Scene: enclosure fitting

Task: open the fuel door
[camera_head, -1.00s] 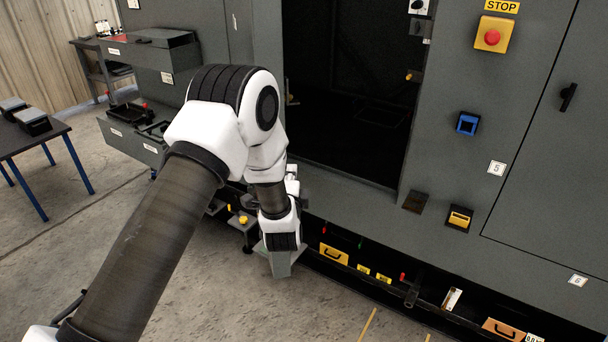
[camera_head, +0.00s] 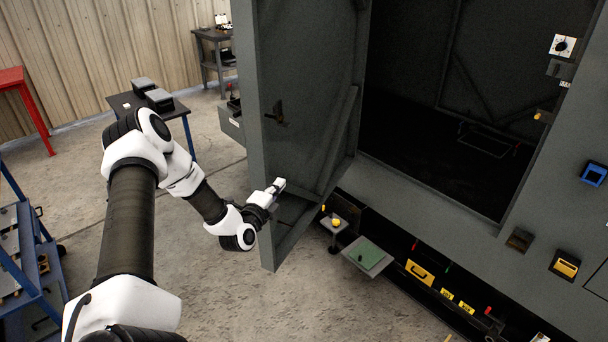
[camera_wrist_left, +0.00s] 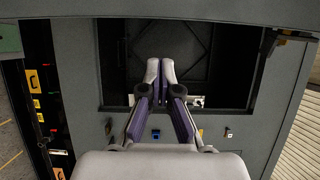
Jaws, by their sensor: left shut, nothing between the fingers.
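A large grey door (camera_head: 308,120) stands swung open on the left side of a dark cabinet opening (camera_head: 445,110) in the head view, showing its inner face and a dark latch (camera_head: 274,114). I see no label naming it the fuel door. My left gripper (camera_head: 279,184) is shut and empty, in front of the lower part of the door's inner face; I cannot tell whether it touches. In the left wrist view the two fingertips (camera_wrist_left: 160,66) are together, with the dark opening (camera_wrist_left: 222,65) behind them. My right gripper is not in view.
A green-topped platform (camera_head: 368,256) and a small stand with a yellow knob (camera_head: 336,222) project low beside the door. A dark table (camera_head: 150,102) with boxes, a red table (camera_head: 22,82) and a blue cart (camera_head: 30,255) stand left. Concrete floor before the door is clear.

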